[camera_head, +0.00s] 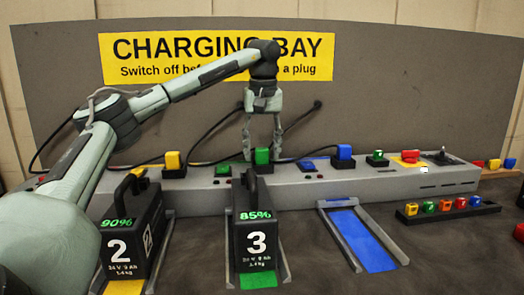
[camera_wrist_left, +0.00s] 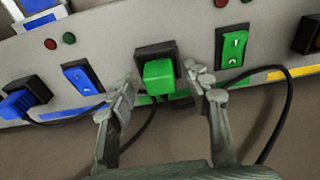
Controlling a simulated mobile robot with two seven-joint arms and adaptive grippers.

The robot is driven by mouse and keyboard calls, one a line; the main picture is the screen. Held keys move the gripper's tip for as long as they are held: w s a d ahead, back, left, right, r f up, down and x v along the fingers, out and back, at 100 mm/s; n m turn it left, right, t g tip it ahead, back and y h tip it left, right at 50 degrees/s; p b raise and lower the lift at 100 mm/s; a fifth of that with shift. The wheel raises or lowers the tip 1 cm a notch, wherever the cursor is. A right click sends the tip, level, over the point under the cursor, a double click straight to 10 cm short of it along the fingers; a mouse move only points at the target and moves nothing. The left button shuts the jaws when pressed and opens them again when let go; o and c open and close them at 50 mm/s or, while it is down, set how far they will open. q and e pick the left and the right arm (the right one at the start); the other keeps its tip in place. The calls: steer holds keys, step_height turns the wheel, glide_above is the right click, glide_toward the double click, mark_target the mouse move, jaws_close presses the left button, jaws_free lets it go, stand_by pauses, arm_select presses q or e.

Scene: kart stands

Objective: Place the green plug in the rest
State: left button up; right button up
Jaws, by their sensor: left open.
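The green plug (camera_head: 262,156) stands in a black block on the grey charging ledge, below the yellow sign. In the left wrist view the green plug (camera_wrist_left: 159,77) sits between my fingers, with its black block behind it. My left gripper (camera_head: 262,152) is open, its fingers on either side of the plug. In the wrist view the open left gripper (camera_wrist_left: 166,89) shows a gap at the left finger; the right finger is close to the plug, and I cannot tell if it touches. I cannot tell which part is the rest. My right gripper is not in view.
A green switch (camera_head: 222,171) and yellow plug (camera_head: 173,160) lie left of the green plug, a blue switch (camera_head: 308,165) and blue plug (camera_head: 344,152) right. Black batteries 2 (camera_head: 125,235) and 3 (camera_head: 255,220) stand in front. The blue bay (camera_head: 360,240) is empty. Black cables hang behind.

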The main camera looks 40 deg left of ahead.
arm_select(q)
step_height(320, 180, up, 12)
steer(key=d, duration=0.1)
steer(key=shift+s, duration=0.45)
steer(key=shift+s+d+f, duration=0.1)
steer(key=shift+d, duration=0.05)
